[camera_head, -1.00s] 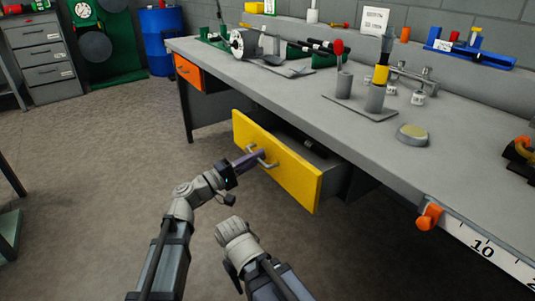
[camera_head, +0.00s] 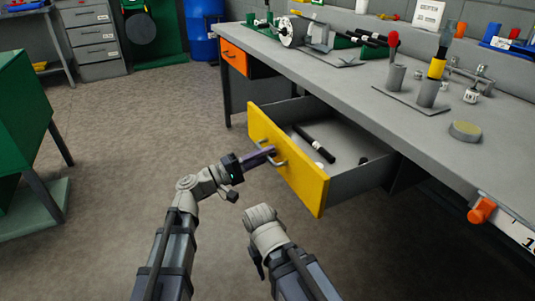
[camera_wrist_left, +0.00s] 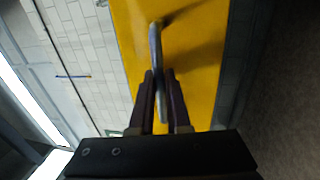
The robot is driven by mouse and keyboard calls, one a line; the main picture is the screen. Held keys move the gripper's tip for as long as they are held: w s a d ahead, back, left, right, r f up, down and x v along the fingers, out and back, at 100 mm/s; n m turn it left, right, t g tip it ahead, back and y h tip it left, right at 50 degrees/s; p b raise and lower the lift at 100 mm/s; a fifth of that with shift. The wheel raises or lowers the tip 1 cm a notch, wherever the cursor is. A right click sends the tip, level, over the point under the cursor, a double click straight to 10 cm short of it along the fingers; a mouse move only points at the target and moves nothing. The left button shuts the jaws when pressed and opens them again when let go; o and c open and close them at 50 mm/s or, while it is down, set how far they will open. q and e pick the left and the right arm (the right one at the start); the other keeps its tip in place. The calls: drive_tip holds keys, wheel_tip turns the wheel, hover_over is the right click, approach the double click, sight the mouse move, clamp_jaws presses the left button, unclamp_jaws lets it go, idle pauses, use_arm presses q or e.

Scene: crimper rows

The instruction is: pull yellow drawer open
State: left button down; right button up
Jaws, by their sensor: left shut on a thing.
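The yellow drawer (camera_head: 304,178) under the workbench is pulled well out, and its grey inside shows. A black rod with white ends (camera_head: 314,143) and a small dark item lie in it. My left gripper (camera_head: 270,152) is at the metal handle (camera_head: 277,162) on the drawer's front. In the left wrist view the two fingers (camera_wrist_left: 160,100) are shut on the handle (camera_wrist_left: 156,60), with the yellow front (camera_wrist_left: 205,50) behind. My right arm shows low in the middle of the head view, away from the drawer; its gripper's fingers cannot be made out.
The grey workbench (camera_head: 380,92) carries metal cups, a round tin (camera_head: 465,130) and tools. A closed orange drawer (camera_head: 234,56) is at its left end. A green cabinet (camera_head: 20,115) stands at the left. The floor in front is clear.

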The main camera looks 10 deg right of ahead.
use_arm(q)
drive_tip(key=c, duration=1.2)
unclamp_jaws()
drive_tip(key=shift+o, duration=0.2)
drive_tip(key=shift+a, duration=0.1)
drive_tip(key=b+v, duration=0.1)
drive_tip(key=v, duration=0.6)
drive_tip(key=shift+a, duration=0.3)
drive_tip(key=shift+s, duration=0.1)
